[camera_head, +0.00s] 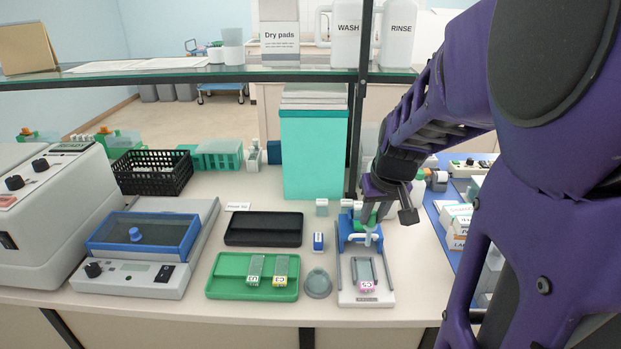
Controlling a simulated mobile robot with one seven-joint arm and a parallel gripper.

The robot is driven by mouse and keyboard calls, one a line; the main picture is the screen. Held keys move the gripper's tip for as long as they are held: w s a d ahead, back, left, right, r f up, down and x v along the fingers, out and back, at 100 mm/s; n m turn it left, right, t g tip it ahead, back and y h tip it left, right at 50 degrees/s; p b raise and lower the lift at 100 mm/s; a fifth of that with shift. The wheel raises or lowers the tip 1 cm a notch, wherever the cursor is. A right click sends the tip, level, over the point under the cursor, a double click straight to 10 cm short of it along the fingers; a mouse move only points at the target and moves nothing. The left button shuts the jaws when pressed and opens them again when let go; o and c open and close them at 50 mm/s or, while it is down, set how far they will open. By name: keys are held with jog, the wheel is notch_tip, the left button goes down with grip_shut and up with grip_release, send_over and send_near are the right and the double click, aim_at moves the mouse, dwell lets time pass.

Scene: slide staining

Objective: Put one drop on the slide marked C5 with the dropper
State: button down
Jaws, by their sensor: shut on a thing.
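My gripper (386,200) hangs above the blue stand (359,230) on the right side of the bench. It is shut on what looks like the dropper (367,215); the fingers partly hide it, and I cannot tell whether it is clear of the stand. A slide with a pink label (367,287) lies on the small white station in front of the stand. The label marks are too small to read surely.
The green tray (226,293) and a black tray (264,243) lie left of the station. A small round dish (318,284) and a blue block (318,242) stand between. A blue-lidded device (143,237) is at left.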

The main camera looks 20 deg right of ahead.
aim_at(369, 242)
jog(key=shift+f, duration=0.15)
jog(key=shift+f+b, duration=1.9)
jog(key=shift+f, duration=0.95)
jog(key=shift+f+b, duration=0.55)
jog(key=shift+r+p, duration=2.55)
jog(key=shift+r, duration=1)
